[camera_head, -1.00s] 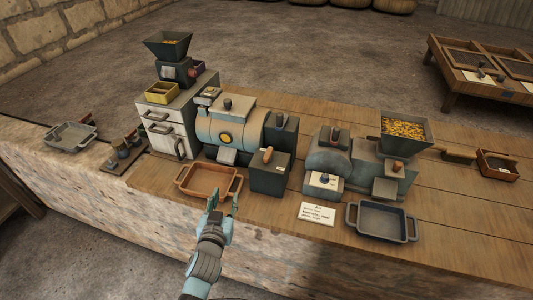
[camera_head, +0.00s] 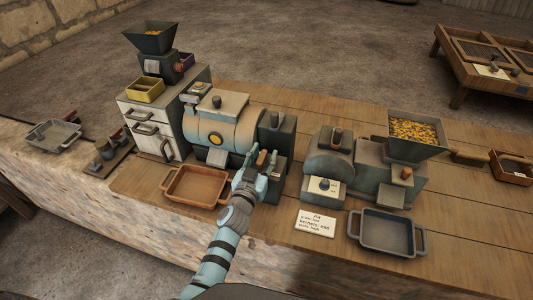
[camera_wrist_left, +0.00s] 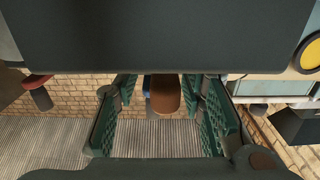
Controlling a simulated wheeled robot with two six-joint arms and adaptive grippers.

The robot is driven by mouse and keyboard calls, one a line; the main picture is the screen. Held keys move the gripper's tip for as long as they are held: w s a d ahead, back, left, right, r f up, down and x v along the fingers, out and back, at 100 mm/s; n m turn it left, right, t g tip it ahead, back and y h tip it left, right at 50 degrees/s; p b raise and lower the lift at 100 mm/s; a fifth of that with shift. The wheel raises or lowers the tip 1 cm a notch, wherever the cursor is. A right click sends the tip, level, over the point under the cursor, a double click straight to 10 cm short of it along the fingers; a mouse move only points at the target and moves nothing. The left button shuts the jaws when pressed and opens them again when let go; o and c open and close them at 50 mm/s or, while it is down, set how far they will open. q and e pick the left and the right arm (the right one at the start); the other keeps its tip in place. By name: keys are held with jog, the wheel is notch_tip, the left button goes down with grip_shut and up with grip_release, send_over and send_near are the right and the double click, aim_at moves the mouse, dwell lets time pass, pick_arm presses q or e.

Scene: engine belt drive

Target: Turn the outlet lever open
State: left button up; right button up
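The lever with a brown-orange handle (camera_head: 262,157) is on the dark box at the front right of the rounded drum machine (camera_head: 222,127). In the head view my left gripper (camera_head: 261,162) is at this handle, covering much of the dark box. In the left wrist view the brown handle (camera_wrist_left: 166,94) is between the two green-padded fingers of my left gripper (camera_wrist_left: 164,112). The fingers are apart, with gaps on both sides of the handle. How far the lever is turned is hard to tell. My right gripper is not in view.
A brown tray (camera_head: 196,187) sits in front of the drum machine, just left of my left arm. A second machine (camera_head: 332,160), a label card (camera_head: 315,222) and a dark tray (camera_head: 386,233) stand to the right. A drawer cabinet (camera_head: 152,125) is at left.

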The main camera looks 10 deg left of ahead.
pick_arm(q)
jog(key=shift+s+a+r, duration=0.15)
jog(key=shift+s+a, duration=0.05)
jog(key=shift+s, duration=0.1)
jog(key=shift+c, duration=0.6)
jog(key=shift+w, duration=0.1)
grip_shut()
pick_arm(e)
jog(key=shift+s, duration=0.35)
pick_arm(q)
jog(key=shift+p, duration=0.35)
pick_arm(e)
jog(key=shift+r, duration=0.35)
